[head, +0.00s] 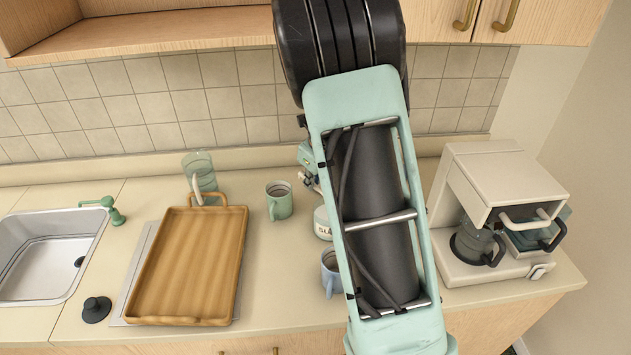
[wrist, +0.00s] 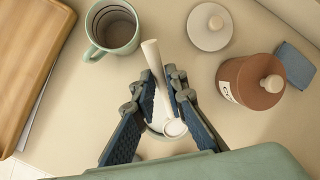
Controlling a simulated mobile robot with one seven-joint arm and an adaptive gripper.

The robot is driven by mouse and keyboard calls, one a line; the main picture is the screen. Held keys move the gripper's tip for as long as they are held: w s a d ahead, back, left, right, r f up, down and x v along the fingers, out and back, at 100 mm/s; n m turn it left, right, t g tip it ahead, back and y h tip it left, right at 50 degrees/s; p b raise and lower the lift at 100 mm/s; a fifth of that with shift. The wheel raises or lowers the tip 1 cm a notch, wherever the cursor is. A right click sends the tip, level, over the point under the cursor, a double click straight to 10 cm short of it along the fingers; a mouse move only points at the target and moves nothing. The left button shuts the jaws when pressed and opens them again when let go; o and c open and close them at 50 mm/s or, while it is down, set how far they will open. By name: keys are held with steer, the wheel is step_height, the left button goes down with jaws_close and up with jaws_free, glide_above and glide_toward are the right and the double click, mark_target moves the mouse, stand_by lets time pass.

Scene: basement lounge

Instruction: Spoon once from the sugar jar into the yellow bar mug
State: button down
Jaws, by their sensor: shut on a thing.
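My gripper (wrist: 160,92) is shut on a pale spoon (wrist: 154,62). Its handle end points up and away in the wrist view, and its bowl (wrist: 175,127) is between the fingers, nearer my palm. Below the bowl is the round pale rim of an open jar (wrist: 150,136), mostly hidden by my fingers. In the head view, a white jar with a label starting "SU" (head: 322,222) shows beside my arm, partly covered. I cannot tell whether the spoon touches the sugar. No clearly yellow mug shows; a green mug (head: 279,200) also stands in the wrist view (wrist: 113,30).
A pale blue mug (head: 329,272) is half behind my arm. A wooden tray (head: 190,265) is left, a coffee machine (head: 500,205) right. A loose pale lid (wrist: 210,40), a lidded brown jar (wrist: 252,92) and a blue block (wrist: 294,65) lie near my gripper.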

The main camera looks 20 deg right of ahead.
steer(key=shift+w+a+r+g+h+p, duration=0.4)
steer(key=shift+w+r+g+h, duration=0.15)
steer(key=shift+g, duration=0.25)
steer(key=shift+w+a+r+g+h, duration=0.15)
steer(key=shift+w+r+g+h, duration=0.1)
steer(key=shift+r, duration=0.25)
steer(key=shift+w+a+r+g+h, duration=0.15)
steer(key=shift+w+r+g, duration=0.1)
steer(key=shift+r, duration=0.25)
